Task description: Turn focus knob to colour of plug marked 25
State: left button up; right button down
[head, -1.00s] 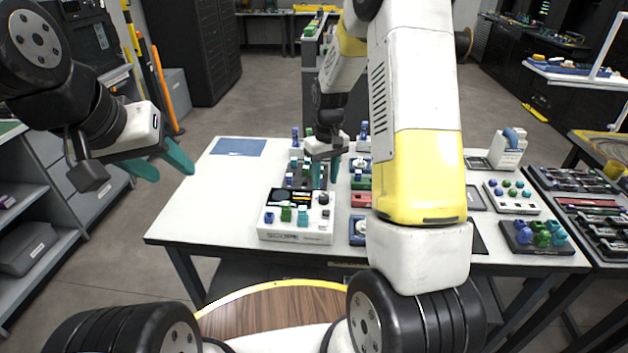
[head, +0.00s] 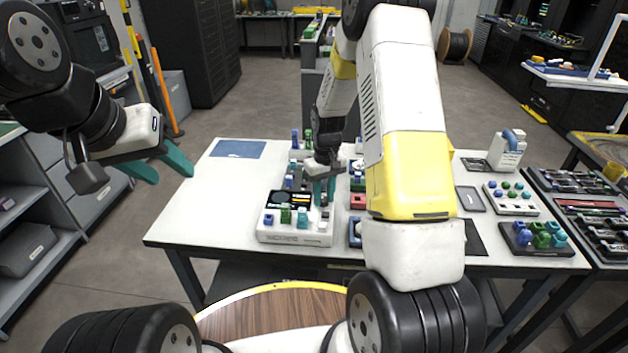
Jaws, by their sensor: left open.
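The white scope device (head: 290,238) stands on the white table, with a dark screen (head: 290,199) on top. A blue plug (head: 269,219), a green plug (head: 286,215) and a teal plug (head: 302,216) stand along its front. Any number 25 is too small to read. My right gripper (head: 324,194) points down over the device's right side, where the dark knob stood in view earlier. Its fingers largely hide the knob, and I cannot tell whether they touch it. My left gripper (head: 169,171) is open and empty, left of the table.
Behind the device are more blocks with coloured plugs. A blue mat (head: 239,148) lies at the back left, with bare table in front. At right are a white plug board (head: 512,198) and a black plug tray (head: 536,239). My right arm hides the table's middle.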

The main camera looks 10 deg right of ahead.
aim_at(324, 199)
jog(key=shift+m, duration=0.4)
jog(key=m, duration=1)
jog(key=shift+a+m, duration=0.1)
jog(key=shift+m, duration=0.3)
dwell(0.4)
jog(key=c, duration=1.3)
grip_release()
jog(key=shift+c, duration=0.2)
jog(key=shift+r, duration=3.95)
